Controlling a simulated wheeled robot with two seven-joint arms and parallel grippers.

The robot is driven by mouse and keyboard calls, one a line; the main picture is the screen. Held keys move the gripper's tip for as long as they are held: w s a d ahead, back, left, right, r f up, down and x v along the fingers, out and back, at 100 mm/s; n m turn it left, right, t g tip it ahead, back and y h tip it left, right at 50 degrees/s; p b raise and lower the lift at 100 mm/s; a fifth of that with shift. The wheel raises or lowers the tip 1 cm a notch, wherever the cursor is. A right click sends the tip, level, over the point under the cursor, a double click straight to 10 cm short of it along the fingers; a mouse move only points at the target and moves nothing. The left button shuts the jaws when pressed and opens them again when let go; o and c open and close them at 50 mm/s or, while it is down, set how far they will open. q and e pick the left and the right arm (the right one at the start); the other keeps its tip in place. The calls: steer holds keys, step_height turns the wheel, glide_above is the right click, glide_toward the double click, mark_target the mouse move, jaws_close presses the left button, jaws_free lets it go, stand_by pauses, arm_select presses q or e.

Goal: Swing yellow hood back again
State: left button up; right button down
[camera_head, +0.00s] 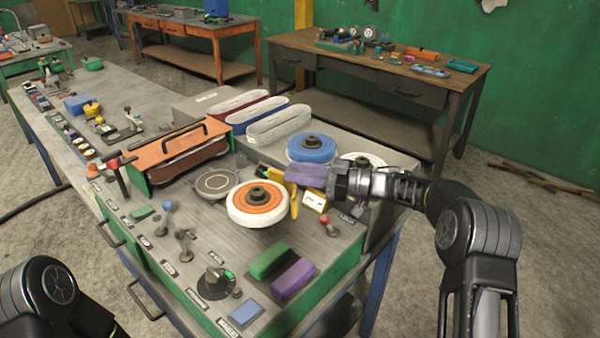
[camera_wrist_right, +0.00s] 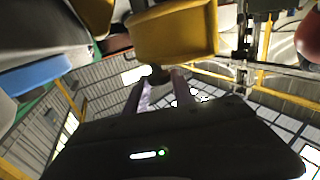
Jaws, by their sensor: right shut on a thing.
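The yellow hood (camera_head: 294,200) stands steeply at the right edge of the white and orange buffing wheel (camera_head: 258,203) on the bench machine. In the right wrist view the hood (camera_wrist_right: 178,36) is a yellow panel just beyond the fingertips. My right gripper (camera_head: 290,174) has purple fingers and reaches in from the right. It is shut at the hood's side on a small dark knob, which shows between the fingertips in the right wrist view (camera_wrist_right: 158,74). The fingers hide part of the hood in the head view. My left gripper is out of view.
A blue-topped wheel (camera_head: 311,149) stands behind my right gripper. An orange-lidded box (camera_head: 178,150) is at the left. Green (camera_head: 268,260) and purple (camera_head: 293,278) blocks lie in front, near levers and a dial (camera_head: 214,281). A white-labelled yellow box (camera_head: 314,200) sits right of the hood.

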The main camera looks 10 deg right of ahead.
steer(key=c, duration=1.1)
jaws_free()
steer(key=shift+o, duration=0.2)
steer(key=shift+r, duration=0.1)
step_height(320, 180, up, 10)
steer(key=b, duration=0.1)
steer(key=shift+b, duration=0.35)
steer(key=shift+c, duration=0.2)
